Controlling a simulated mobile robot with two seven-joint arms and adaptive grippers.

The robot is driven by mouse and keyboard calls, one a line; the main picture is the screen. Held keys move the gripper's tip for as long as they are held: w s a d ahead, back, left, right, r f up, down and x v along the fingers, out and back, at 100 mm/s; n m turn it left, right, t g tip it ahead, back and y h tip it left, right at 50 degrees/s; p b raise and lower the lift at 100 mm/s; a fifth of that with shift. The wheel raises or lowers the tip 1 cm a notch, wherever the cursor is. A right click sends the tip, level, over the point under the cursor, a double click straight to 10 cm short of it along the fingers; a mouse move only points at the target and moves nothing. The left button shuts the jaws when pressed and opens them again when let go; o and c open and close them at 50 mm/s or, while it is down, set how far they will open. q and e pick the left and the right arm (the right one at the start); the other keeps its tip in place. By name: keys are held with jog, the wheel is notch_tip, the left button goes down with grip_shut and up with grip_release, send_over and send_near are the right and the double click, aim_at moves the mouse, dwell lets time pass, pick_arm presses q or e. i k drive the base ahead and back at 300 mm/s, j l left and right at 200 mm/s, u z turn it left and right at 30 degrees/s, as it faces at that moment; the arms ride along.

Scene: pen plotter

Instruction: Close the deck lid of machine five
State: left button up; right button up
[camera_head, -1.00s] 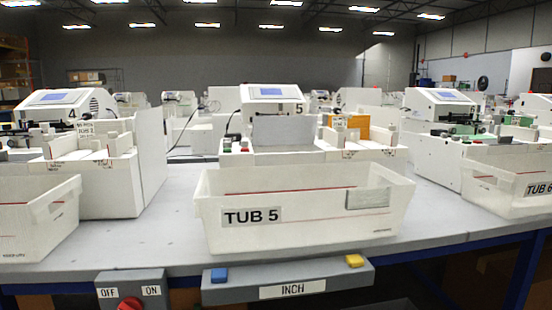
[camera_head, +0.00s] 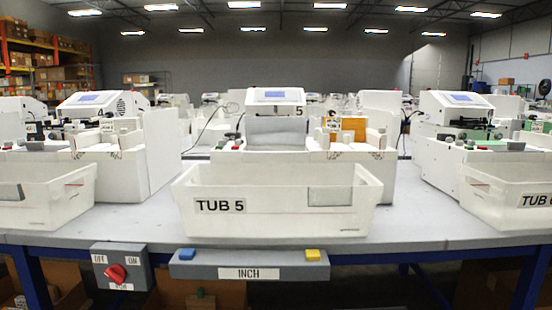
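Machine five (camera_head: 275,97) stands at the centre of the bench, a white housing with a blue screen on its sloped top and the number 5 at its right. Below the screen a plain grey panel (camera_head: 276,131) stands upright; it may be the deck lid, but I cannot tell for sure. The white TUB 5 (camera_head: 275,209) stands in front and hides the machine's lower front and most of its deck. Neither of my grippers is in view.
An INCH bar (camera_head: 248,273) with blue and yellow buttons and a red rotary switch (camera_head: 115,273) hang at the bench front edge. Neighbouring machines (camera_head: 93,105) and (camera_head: 456,105) flank machine five, with tubs in front. An orange block (camera_head: 355,124) sits at its right.

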aim_at(292, 131)
jog(key=k+l+u, duration=0.1)
jog(key=l, duration=0.25)
jog(key=k+l+u, duration=0.1)
jog(key=l, duration=0.25)
jog(key=k+l+u, duration=0.1)
jog(key=l, duration=0.25)
jog(key=i+l+u, duration=0.25)
jog(key=i+l, duration=0.55)
